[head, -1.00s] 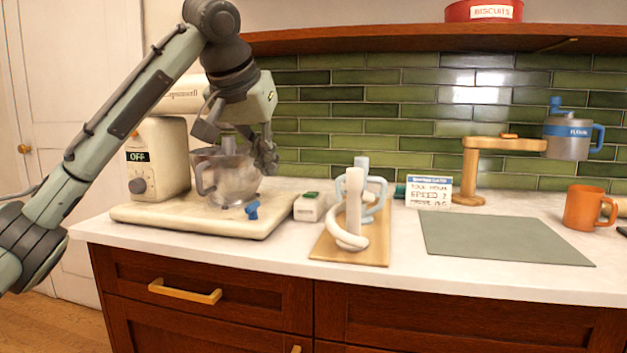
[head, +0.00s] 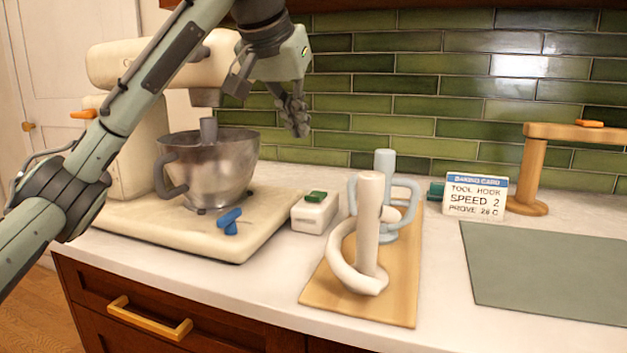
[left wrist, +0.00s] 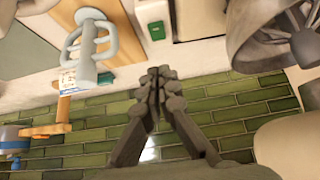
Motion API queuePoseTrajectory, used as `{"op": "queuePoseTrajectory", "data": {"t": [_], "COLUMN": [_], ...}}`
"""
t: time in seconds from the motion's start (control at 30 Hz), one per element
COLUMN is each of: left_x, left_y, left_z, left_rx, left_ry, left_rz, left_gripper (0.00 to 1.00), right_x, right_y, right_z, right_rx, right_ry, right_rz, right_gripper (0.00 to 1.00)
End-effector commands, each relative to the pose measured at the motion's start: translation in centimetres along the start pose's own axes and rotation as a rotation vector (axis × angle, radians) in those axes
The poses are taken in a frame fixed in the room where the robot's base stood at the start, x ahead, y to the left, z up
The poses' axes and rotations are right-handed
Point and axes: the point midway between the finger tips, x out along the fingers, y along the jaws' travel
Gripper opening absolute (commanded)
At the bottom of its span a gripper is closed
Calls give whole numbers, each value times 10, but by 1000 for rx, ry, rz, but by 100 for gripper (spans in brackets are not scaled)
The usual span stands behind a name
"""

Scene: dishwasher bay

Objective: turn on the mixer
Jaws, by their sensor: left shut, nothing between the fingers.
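The cream mixer (head: 128,158) stands at the left on a cream base. Its metal bowl (head: 218,172) sits under the head, and a grey shaft (head: 209,130) rises from the bowl. The bowl also shows in the left wrist view (left wrist: 240,40). My left arm crosses in front of the mixer and hides its display and dial. My left gripper (head: 298,118) is shut and empty, in the air right of the bowl, above and behind a small white box with a green top (head: 315,212). In the left wrist view the fingers (left wrist: 156,75) meet. My right gripper is out of view.
A blue lever (head: 230,221) sits at the mixer base's front. Right of the box, a wooden board (head: 397,285) bears a white hook tool (head: 368,225) and a pale blue tool (head: 384,165). A card (head: 475,197) reads tool hook, speed 2. The grey mat (head: 545,270) is clear.

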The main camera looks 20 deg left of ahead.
Motion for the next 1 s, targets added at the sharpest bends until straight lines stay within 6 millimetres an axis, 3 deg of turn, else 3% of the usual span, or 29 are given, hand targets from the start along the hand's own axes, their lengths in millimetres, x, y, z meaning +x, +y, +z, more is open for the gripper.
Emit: {"op": "queuePoseTrajectory", "data": {"t": [0.2, 0.33, 0.8, 1.0], "left_x": [2, 14, 107, 123], "left_y": [0, 0, -1, 0], "left_z": [0, 1, 4, 23], "left_rx": [0, 0, 1, 1], "left_ry": [-1, -4, -4, -1], "left_rz": [0, -1, -2, -1], "left_gripper": [0, 0, 0, 0], "right_x": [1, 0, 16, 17], "right_y": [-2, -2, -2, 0], "right_z": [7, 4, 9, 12], "right_rx": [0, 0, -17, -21], "right_ry": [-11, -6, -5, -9], "right_rz": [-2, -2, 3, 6], "right_gripper": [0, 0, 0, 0]}}
